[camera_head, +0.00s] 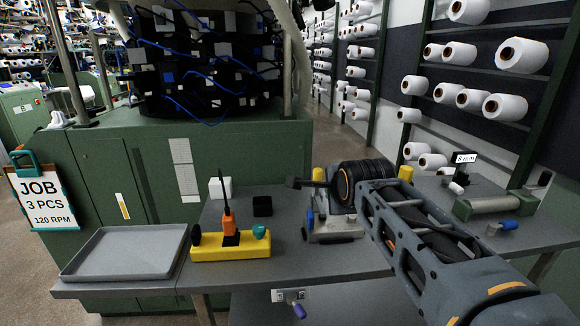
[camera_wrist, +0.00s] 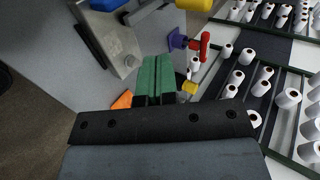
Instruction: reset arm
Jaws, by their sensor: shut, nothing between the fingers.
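My gripper (camera_wrist: 157,80) shows in the wrist view as two green fingers pressed together, with nothing between them. A black bar (camera_wrist: 160,123) lies across the picture behind the fingers. In the head view my arm reaches from the bottom right corner up to the left, over the right part of the workbench. I cannot make out the fingers in the head view. In the wrist view a red piece (camera_wrist: 198,50) and a grey metal plate (camera_wrist: 110,42) lie beyond the fingertips, apart from them as far as I can tell.
A grey workbench (camera_head: 320,270) carries an empty grey tray (camera_head: 127,252) at left, a yellow tool holder (camera_head: 200,248), a small black box (camera_head: 262,206) and a grey device (camera_head: 333,228) beside my arm. A green machine (camera_head: 100,160) stands behind. Racks of white yarn cones (camera_head: 523,55) stand at right.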

